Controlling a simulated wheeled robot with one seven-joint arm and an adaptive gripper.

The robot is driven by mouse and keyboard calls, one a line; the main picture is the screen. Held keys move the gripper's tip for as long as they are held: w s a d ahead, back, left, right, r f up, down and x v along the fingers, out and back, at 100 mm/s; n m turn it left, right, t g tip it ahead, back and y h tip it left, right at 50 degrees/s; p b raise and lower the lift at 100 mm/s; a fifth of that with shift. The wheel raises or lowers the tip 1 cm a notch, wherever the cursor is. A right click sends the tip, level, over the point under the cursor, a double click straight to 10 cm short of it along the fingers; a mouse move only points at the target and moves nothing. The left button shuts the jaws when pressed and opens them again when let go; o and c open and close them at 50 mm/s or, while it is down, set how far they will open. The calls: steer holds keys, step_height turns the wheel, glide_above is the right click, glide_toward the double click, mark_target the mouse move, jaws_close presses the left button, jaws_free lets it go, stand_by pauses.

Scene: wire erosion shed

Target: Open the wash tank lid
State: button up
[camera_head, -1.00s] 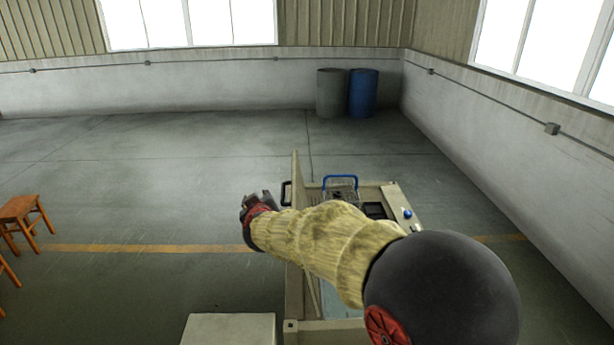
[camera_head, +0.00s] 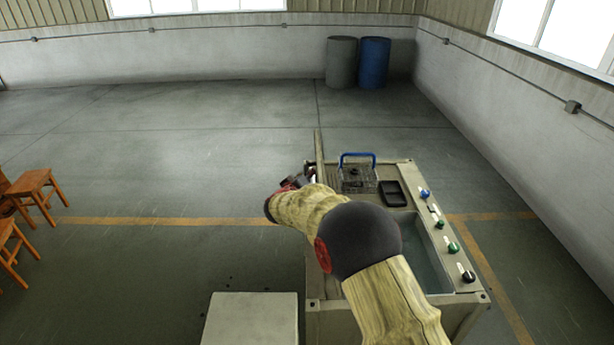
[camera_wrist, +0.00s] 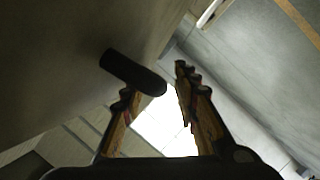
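The wash tank (camera_head: 470,297) is a beige cabinet with a water-filled basin, below and right of centre in the head view. Its lid (camera_head: 319,148) stands upright, seen nearly edge-on, along the tank's left side. My gripper (camera_head: 297,181) is at the lid's left, outer face, partly behind my own arm. In the wrist view my gripper (camera_wrist: 158,92) has its fingers apart. The black bar handle (camera_wrist: 130,71) lies at the left fingertip, next to the lid's broad grey face (camera_wrist: 75,55). The handle is not clamped between the fingers. My arm hides part of the basin.
A wire basket with a blue handle (camera_head: 357,178) and a black tray (camera_head: 393,193) sit on the tank's far end. Knobs (camera_head: 453,247) line its right rim. A pale box (camera_head: 252,318) stands front left, wooden stools (camera_head: 32,188) far left.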

steer(key=shift+w+d+f, duration=0.1)
steer(key=shift+w+d, duration=0.05)
steer(key=shift+w, duration=0.35)
steer(key=shift+c, duration=0.2)
steer(key=c, duration=0.7)
jaws_close()
